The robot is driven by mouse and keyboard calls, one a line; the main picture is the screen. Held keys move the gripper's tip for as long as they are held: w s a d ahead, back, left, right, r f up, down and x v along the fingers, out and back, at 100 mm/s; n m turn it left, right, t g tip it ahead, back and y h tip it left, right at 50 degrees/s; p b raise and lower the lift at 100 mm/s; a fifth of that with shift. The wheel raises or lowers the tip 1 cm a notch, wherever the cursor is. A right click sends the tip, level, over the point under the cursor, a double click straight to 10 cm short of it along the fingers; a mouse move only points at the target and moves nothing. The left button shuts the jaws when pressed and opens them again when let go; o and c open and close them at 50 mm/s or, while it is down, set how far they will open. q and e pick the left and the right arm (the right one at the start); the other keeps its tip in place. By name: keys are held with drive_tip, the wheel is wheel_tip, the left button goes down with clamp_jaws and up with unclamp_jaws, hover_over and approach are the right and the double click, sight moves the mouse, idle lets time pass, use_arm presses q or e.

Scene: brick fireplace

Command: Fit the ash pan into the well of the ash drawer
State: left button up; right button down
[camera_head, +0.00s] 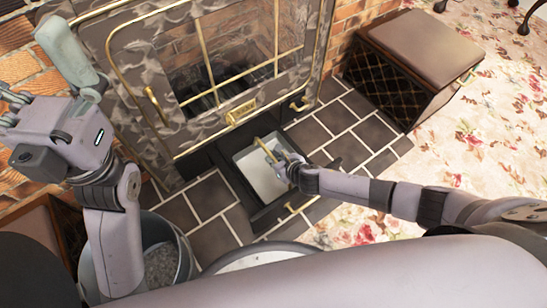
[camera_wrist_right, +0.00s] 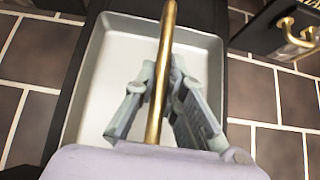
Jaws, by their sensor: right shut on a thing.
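The ash pan (camera_head: 249,172) is a light grey, shallow rectangular tray with a brass bar handle across it. It also shows in the right wrist view (camera_wrist_right: 105,70). It lies over the black ash drawer (camera_head: 268,219), which is pulled out below the fireplace door; dark drawer edges show beside the pan. I cannot tell whether the pan rests fully down in the well. My right gripper (camera_head: 276,157) is shut on the pan's brass handle (camera_wrist_right: 166,60), with fingers on both sides of it. My left gripper (camera_head: 9,108) is raised at the far left, open and empty, away from the drawer.
The fireplace (camera_head: 188,62) with its glass door and brass bars stands behind the drawer. A bucket of ash (camera_head: 163,262) stands at lower left. A dark box with a brown cushioned top (camera_head: 425,42) is at right. Tiled floor (camera_head: 350,140) is clear right of the drawer.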

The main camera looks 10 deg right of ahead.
drive_tip(key=shift+f+b, duration=0.4)
drive_tip(key=shift+f, duration=0.2)
drive_tip(key=c, duration=1.6)
unclamp_jaws()
drive_tip(key=shift+s+f, duration=0.1)
drive_tip(key=shift+f, duration=0.05)
drive_tip(key=v, duration=1.2)
